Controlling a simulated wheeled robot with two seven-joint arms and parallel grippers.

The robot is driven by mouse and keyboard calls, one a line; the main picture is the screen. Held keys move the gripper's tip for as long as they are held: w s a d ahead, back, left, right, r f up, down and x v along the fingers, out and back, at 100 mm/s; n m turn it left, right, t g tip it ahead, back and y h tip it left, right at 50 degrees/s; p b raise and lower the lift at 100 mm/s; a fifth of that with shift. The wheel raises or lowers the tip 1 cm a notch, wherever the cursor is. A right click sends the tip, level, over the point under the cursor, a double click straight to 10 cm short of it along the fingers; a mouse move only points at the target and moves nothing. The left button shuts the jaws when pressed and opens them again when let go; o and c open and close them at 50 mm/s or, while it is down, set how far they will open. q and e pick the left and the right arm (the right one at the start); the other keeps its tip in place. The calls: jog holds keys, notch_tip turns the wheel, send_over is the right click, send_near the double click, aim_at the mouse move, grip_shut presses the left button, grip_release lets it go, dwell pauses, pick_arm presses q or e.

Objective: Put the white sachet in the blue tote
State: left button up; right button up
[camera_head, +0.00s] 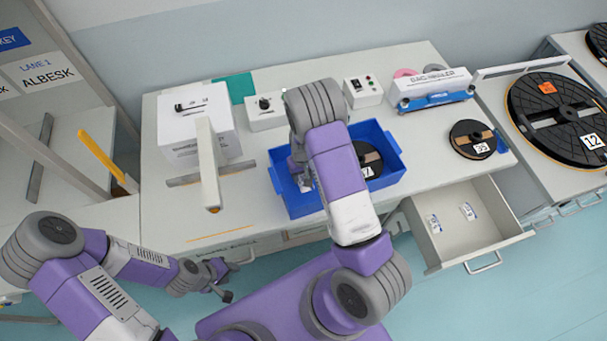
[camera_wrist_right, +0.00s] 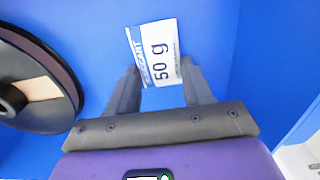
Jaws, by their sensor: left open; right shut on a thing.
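The blue tote (camera_head: 392,150) stands on the bench and holds a black reel (camera_head: 372,162), which also shows in the right wrist view (camera_wrist_right: 58,85). The white sachet (camera_wrist_right: 158,50), printed "50 g", is between the fingertips of my right gripper (camera_wrist_right: 156,82), with blue tote surface behind it. My right gripper (camera_head: 302,180) is shut on the sachet at the tote's left part, largely hidden by my arm in the head view. I cannot tell whether the sachet touches the tote floor. My left gripper (camera_head: 222,290) is open and empty, in front of the bench.
An open drawer (camera_head: 490,220) at the front right holds two small white sachets (camera_head: 433,223). A white machine (camera_head: 200,130) stands left of the tote. A bag sealer (camera_head: 432,90) and a labelled reel (camera_head: 472,139) are to its right. A large reel (camera_head: 560,110) lies farther right.

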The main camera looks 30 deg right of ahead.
jog(key=shift+f, duration=0.2)
jog(key=o, duration=1)
jog(key=shift+o, duration=0.2)
jog(key=shift+r, duration=0.15)
notch_tip(320, 180, up, 12)
jog(key=p, duration=0.1)
